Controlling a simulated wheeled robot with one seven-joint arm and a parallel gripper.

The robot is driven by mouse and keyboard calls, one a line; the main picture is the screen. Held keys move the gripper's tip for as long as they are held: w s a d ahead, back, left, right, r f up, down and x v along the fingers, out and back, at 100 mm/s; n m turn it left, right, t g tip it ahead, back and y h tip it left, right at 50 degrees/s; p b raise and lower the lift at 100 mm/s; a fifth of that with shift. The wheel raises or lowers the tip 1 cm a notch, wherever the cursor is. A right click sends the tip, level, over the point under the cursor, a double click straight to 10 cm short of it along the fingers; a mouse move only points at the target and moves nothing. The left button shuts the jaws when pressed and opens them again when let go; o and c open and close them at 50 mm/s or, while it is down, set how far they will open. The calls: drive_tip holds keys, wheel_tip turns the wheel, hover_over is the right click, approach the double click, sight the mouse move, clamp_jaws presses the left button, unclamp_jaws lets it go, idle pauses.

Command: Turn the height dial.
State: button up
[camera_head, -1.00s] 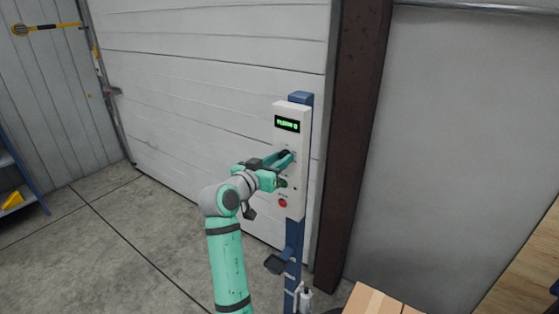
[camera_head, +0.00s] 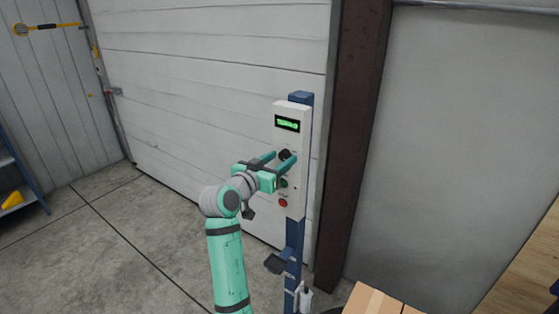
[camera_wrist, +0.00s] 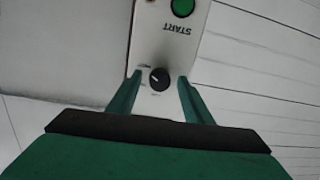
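The height dial is a small black knob (camera_head: 285,154) on the white control panel (camera_head: 293,111), under its lit green display (camera_head: 287,123). In the wrist view the dial (camera_wrist: 159,78) shows a pale pointer mark and small printing around it. My gripper (camera_head: 283,157) is open at the panel. In the wrist view its green fingers (camera_wrist: 160,79) stand on either side of the dial, with a gap on both sides. I cannot tell how far the fingertips are from the panel face.
The green START button (camera_wrist: 183,7) sits beside the dial, upside down in the wrist view. A red button (camera_head: 283,203) is lower on the panel. The panel is on a blue post (camera_head: 292,245). A cardboard box (camera_head: 375,299) stands at the lower right. Open floor lies left.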

drive_tip(key=f+v, duration=0.1)
drive_tip(key=v, duration=0.9)
drive_tip(key=shift+s+a+r, duration=0.2)
drive_tip(key=shift+s+r, duration=0.2)
drive_tip(key=shift+r, duration=0.1)
